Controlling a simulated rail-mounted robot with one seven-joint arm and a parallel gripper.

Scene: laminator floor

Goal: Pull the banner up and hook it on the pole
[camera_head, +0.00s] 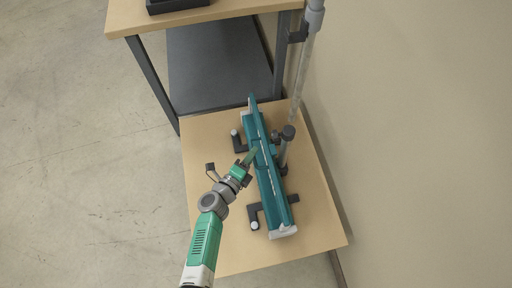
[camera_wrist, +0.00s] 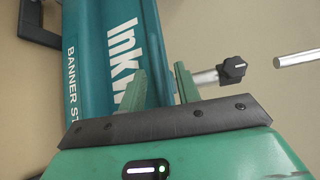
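The banner stand's long teal base (camera_head: 268,185) lies on the low wooden table, with dark feet out to its sides. In the wrist view the teal stand (camera_wrist: 90,70) shows partial white lettering, "Inkw" and "BANNER ST". A grey pole (camera_head: 283,153) with a black knob rises beside the base's middle on its right. The knob (camera_wrist: 232,69) also shows in the wrist view, right of my fingers. My gripper (camera_head: 253,154) is at the left side of the base near its middle.
A paler upper tube (camera_head: 303,75) runs up along the wall, near a dark bracket. A taller desk (camera_head: 225,10) with a dark lower shelf (camera_head: 215,65) stands behind, holding a black tray (camera_head: 178,5). The wall is close on the right. Open floor (camera_head: 80,170) lies left.

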